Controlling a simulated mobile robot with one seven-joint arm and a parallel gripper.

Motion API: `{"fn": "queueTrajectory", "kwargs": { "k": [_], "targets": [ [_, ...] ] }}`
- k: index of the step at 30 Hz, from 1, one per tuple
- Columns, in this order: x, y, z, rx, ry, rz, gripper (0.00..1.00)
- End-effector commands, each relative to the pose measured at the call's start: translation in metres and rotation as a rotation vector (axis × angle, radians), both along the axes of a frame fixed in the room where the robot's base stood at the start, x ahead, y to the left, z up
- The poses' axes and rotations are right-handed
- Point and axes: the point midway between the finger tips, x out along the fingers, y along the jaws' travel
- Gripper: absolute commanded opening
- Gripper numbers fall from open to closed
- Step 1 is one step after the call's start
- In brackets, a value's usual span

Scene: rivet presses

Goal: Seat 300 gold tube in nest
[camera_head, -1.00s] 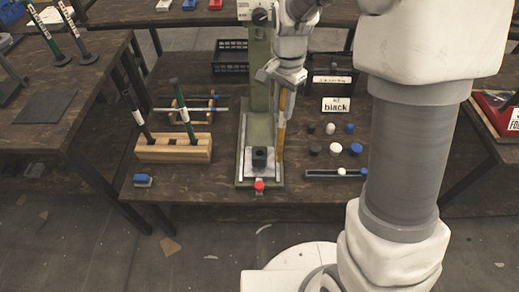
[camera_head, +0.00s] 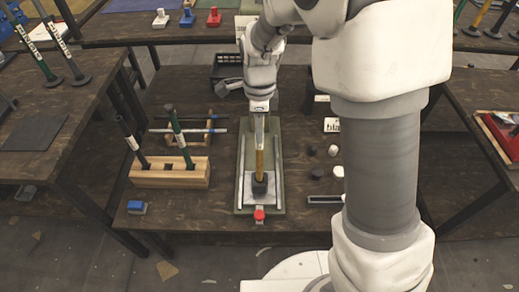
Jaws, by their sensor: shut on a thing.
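My gripper (camera_head: 259,122) is shut on the gold tube (camera_head: 260,162) and holds it roughly upright over the green press base. The tube's lower end is at the dark nest block (camera_head: 260,183). Whether it is inside the nest or just above or behind it, I cannot tell. The nest stands on a pale plate between two rails of the press (camera_head: 241,165). My arm covers the press column and head.
A wooden rack (camera_head: 200,176) with a black and a green tube stands left of the press. A blue-topped block (camera_head: 137,207) lies at the front left. Dark caps (camera_head: 312,150) lie to the right, partly behind my arm. A red button (camera_head: 259,214) sits at the front.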

Motion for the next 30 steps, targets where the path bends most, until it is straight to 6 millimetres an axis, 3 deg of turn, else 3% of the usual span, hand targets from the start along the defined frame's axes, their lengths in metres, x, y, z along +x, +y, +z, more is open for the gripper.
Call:
{"fn": "queueTrajectory", "kwargs": {
  "k": [10, 22, 23, 24, 27, 30],
  "targets": [
    [0.0, -0.001, -0.049, -0.001, 0.0, -0.001, 0.0],
    [0.001, 0.0, -0.054, 0.0, -0.002, 0.001, 0.0],
    [0.001, 0.0, -0.054, 0.0, -0.002, 0.001, 0.29],
    [0.001, 0.0, -0.054, 0.0, -0.002, 0.001, 0.36],
    [0.0, 0.0, -0.054, 0.0, -0.002, 0.001, 0.54],
    [0.0, 0.0, -0.054, 0.0, -0.002, 0.001, 0.57]
  ]
}}
